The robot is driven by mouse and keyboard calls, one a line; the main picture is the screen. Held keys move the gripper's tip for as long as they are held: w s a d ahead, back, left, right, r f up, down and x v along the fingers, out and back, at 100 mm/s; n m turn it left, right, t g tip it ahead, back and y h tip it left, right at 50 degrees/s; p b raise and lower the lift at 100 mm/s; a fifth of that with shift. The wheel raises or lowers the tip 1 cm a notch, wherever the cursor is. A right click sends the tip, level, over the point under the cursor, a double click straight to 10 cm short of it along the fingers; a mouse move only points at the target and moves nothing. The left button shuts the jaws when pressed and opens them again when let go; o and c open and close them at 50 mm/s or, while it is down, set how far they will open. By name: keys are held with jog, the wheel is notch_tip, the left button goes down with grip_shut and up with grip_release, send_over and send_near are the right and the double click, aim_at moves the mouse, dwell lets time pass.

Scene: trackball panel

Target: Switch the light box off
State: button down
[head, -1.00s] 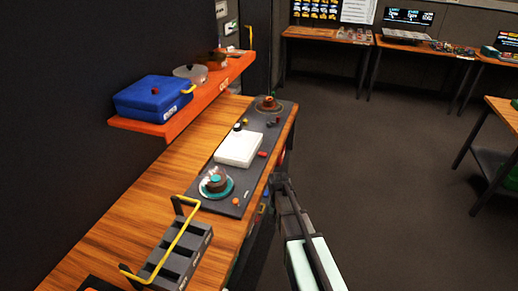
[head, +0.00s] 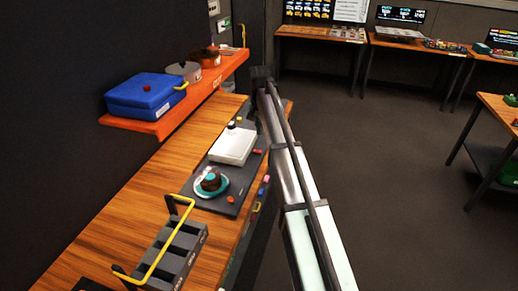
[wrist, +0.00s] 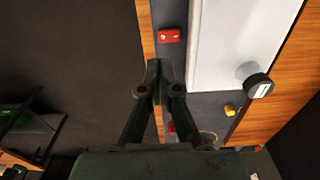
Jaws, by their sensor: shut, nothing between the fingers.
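The light box, a flat white slab (head: 233,146), lies on the dark panel (head: 224,201) on the wooden bench. The wrist view shows its plain white top (wrist: 235,45); I cannot tell whether it is lit. A small red block, perhaps a switch (wrist: 169,36), sits on the panel beside its long edge, and shows in the head view (head: 257,151). A black round knob with a white mark (wrist: 258,86) stands at the box's corner. My gripper (wrist: 158,68) is shut and empty, above the panel's edge near the red block, touching nothing I can see.
A teal dish with a dark ball (head: 210,183) sits on the near panel. A grey rack with a yellow handle (head: 176,255) is nearer. An orange shelf (head: 190,108) holds a blue box (head: 146,96) and pots. A yellow piece (wrist: 230,110) lies near the knob.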

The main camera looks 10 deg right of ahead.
notch_tip(320, 180, up, 5)
send_over(255, 151)
jog(key=shift+d+f, duration=0.15)
notch_tip(255, 151, down, 14)
jog(key=p, duration=0.4)
jog(key=shift+r, duration=0.25)
jog(key=shift+f, duration=0.3)
jog(key=shift+f, duration=0.1)
